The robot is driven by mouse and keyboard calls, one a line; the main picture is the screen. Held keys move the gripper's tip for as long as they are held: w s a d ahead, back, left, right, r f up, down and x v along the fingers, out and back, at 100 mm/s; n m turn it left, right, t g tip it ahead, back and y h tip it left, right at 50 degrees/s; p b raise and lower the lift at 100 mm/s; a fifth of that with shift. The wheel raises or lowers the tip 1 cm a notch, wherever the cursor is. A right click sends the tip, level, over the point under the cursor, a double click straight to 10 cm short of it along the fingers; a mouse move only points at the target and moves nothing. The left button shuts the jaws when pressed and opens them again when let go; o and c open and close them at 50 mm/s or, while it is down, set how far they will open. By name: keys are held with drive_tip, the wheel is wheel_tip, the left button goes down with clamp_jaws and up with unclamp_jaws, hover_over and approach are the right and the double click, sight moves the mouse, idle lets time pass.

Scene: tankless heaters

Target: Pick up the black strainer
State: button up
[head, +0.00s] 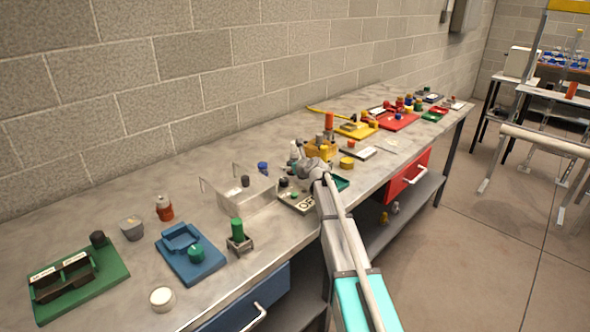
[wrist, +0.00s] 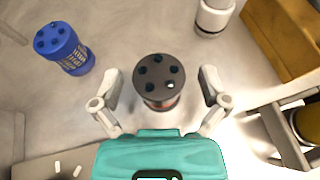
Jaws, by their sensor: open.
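The black strainer (wrist: 158,76) shows in the wrist view as a round dark cap with several holes on a short body with a reddish lower part. It stands between the two fingers of my gripper (wrist: 160,90), with a gap visible on each side. My gripper is open and empty. In the head view, my gripper (head: 312,168) is low over the middle of the workbench. I cannot clearly make out the black strainer there, near my gripper and arm.
A blue strainer (wrist: 63,48) stands left of the black one. A white cylinder (wrist: 214,16) and a yellow block (wrist: 287,32) are at upper right. A dark frame (wrist: 285,135) is at right. In the head view, a clear tray (head: 240,196) sits left of my gripper.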

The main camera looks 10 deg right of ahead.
drive_tip(key=c, duration=1.3)
drive_tip(key=shift+r, duration=0.15)
wheel_tip(320, 180, up, 3)
drive_tip(key=p, duration=0.3)
drive_tip(key=shift+s+a+r+p, duration=0.1)
drive_tip(key=shift+s+r+p, duration=1.55)
drive_tip(key=shift+s, duration=0.7)
drive_tip(key=shift+s+a+r+p, duration=0.15)
drive_tip(key=shift+s+r+p, duration=1.5)
drive_tip(key=shift+s, duration=0.65)
drive_tip(key=shift+s+a+r+p, duration=0.1)
drive_tip(key=shift+s+r+p, duration=1.55)
drive_tip(key=shift+s, duration=0.7)
drive_tip(key=shift+f, duration=0.1)
